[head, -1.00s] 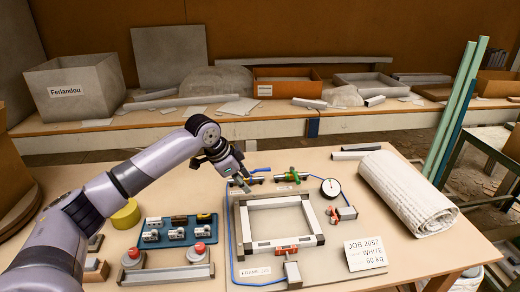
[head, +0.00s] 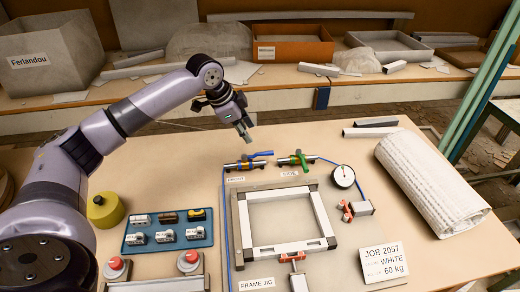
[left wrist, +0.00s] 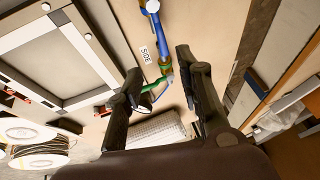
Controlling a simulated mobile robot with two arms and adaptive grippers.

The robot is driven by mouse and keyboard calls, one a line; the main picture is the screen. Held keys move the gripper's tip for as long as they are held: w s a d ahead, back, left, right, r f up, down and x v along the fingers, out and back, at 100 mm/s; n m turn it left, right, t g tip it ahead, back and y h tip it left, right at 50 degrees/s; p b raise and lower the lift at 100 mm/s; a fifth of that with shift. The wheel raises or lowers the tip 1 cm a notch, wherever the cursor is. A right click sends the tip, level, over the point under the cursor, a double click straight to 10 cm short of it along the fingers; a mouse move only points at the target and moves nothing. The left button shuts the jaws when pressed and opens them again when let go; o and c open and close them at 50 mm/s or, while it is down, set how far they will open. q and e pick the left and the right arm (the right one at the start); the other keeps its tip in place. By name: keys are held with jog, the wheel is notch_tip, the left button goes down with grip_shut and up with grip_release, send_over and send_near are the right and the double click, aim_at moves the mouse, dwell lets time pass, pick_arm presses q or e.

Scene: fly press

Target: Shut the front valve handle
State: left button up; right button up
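The front valve (head: 243,165) lies at the back left of the jig panel, with a blue handle (head: 262,154) roughly along its pipe. The blue handle also shows at the top of the left wrist view (left wrist: 152,6). The side valve's green handle (head: 300,158) is to its right, set across its pipe. It also shows between my fingers in the left wrist view (left wrist: 155,84). My left gripper (head: 246,137) is above the blue handle, apart from it, fingers spread and empty. My right gripper is not in view.
A frame jig (head: 236,222), a gauge (head: 343,176) and red clamps stand near the valves. A blue tray (head: 130,240) and red buttons (head: 188,260) are at the left. A rolled mat (head: 430,185) lies at the right. The table behind the valves is mostly clear.

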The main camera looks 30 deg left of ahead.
aim_at(260, 154)
pick_arm(q)
jog(key=x, duration=1.2)
jog(key=shift+w+f, duration=0.1)
jog(key=shift+f, duration=0.1)
grip_shut()
